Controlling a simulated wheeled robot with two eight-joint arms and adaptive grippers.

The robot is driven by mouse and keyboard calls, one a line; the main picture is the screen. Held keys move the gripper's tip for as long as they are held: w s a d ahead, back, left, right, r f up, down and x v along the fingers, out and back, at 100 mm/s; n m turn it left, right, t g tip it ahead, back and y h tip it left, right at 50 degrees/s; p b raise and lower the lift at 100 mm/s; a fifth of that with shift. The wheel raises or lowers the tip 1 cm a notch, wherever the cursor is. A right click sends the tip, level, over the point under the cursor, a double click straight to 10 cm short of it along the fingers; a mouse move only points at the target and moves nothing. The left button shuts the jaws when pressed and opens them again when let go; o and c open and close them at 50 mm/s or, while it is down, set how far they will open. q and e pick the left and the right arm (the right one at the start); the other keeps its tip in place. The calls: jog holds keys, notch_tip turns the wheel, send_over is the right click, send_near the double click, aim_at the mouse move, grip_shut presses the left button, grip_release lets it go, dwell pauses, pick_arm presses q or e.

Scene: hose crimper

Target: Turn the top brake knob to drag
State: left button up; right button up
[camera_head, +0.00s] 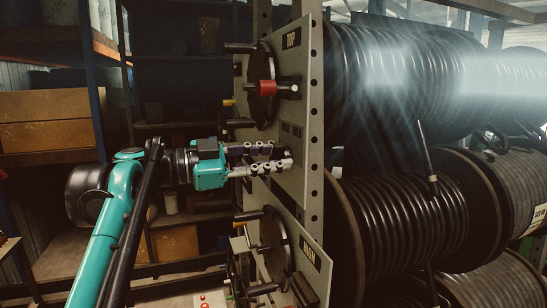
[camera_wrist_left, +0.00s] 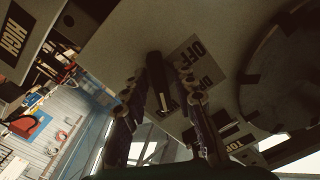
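The top panel (camera_head: 313,60) is a pale upright plate marked TOP, with a black wheel (camera_head: 258,85) and red hub on it. My left gripper (camera_head: 280,158) points at this panel below the wheel, its two fingers apart. In the left wrist view, a short black knob (camera_wrist_left: 155,70) stands out from the panel between the fingers (camera_wrist_left: 162,95). Beside it is a label (camera_wrist_left: 195,60) reading OFF, with DRAG partly covered by a finger. I cannot tell whether the fingers touch the knob. In the head view the gripper hides the knob. My right gripper is not in view.
A lower panel (camera_head: 310,255) with another wheel (camera_head: 275,243) sits below the gripper. Large reels of black hose (camera_head: 390,75) fill the right side. Shelves with cardboard boxes (camera_head: 50,120) stand at the left, behind my arm.

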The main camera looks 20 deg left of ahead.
pick_arm(q)
grip_shut()
jog(key=shift+n+p, duration=0.45)
jog(key=shift+n, duration=0.65)
jog(key=n+p, duration=0.1)
jog(key=n, duration=0.2)
jog(key=shift+n, duration=0.3)
jog(key=n+p, duration=0.1)
jog(key=n, duration=0.4)
jog(key=shift+n, duration=0.4)
jog(key=shift+p, duration=0.3)
jog(key=o, duration=0.7)
grip_release()
jog(key=shift+c, duration=0.2)
